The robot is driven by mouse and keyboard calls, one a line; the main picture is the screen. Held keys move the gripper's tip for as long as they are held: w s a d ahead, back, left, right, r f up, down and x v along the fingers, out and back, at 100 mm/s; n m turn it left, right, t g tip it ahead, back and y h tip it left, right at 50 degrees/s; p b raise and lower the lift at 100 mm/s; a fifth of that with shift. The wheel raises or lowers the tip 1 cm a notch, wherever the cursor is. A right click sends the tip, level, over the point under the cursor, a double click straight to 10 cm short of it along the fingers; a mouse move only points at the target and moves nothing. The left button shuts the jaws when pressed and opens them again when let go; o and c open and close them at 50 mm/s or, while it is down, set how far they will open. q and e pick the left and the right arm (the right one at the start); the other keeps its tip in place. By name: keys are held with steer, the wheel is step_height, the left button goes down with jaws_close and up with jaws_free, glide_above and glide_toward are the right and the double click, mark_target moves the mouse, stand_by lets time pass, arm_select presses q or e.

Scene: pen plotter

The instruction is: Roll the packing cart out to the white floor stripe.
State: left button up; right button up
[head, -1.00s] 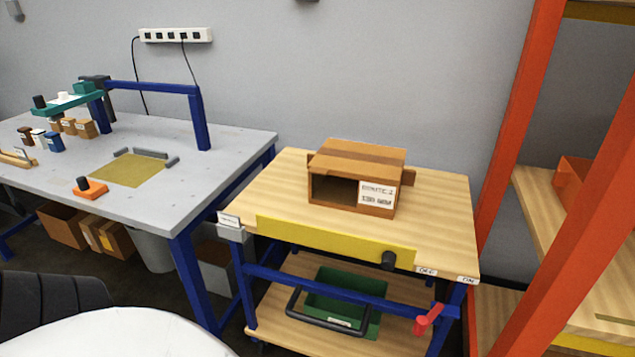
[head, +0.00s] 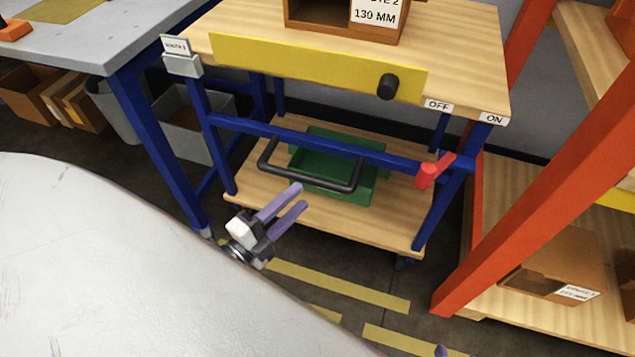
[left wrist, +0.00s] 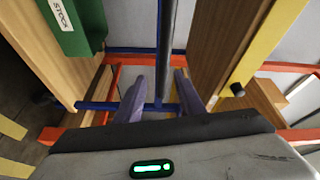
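The packing cart has a wooden top (head: 470,60), a yellow front panel (head: 300,68), a blue frame and a lower wooden shelf (head: 385,227). Its black bar handle (head: 310,178) sticks out in front of the shelf. A red lever (head: 427,175) sits at the right, its grip end toward the OFF label's side. My left gripper (head: 295,197) is open and empty, just in front of and below the handle. In the left wrist view, its spread purple fingers (left wrist: 158,78) point toward the dark handle bar (left wrist: 175,35). Only a purple tip, seemingly my right gripper's (head: 440,351), shows at the bottom edge. No white floor stripe is visible.
A grey workbench (head: 100,50) with blue legs stands close on the left. An orange rack post (head: 520,170) stands close on the right. A green bin (head: 335,170) is on the cart's shelf, and a brown box (head: 345,22) on top. Yellow stripes (head: 340,285) mark the floor in front.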

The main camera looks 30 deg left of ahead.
arm_select(q)
steer(key=w+r+m+t+b, duration=0.1)
steer(key=w+m+b, duration=0.2)
steer(key=w, duration=0.7)
steer(key=shift+w+r+t+h, duration=0.25)
steer(key=shift+w+t+h, duration=0.05)
steer(key=shift+t, duration=0.1)
arm_select(e)
steer(key=f, duration=0.1)
steer(key=a+f, duration=0.1)
steer(key=f, duration=0.1)
steer(key=shift+w+a+g+y, duration=0.25)
steer(key=shift+w+g+y, duration=0.05)
steer(key=shift+w+g, duration=0.1)
arm_select(q)
steer(key=shift+a, duration=0.1)
jaws_close()
arm_select(e)
steer(key=shift+n, duration=0.3)
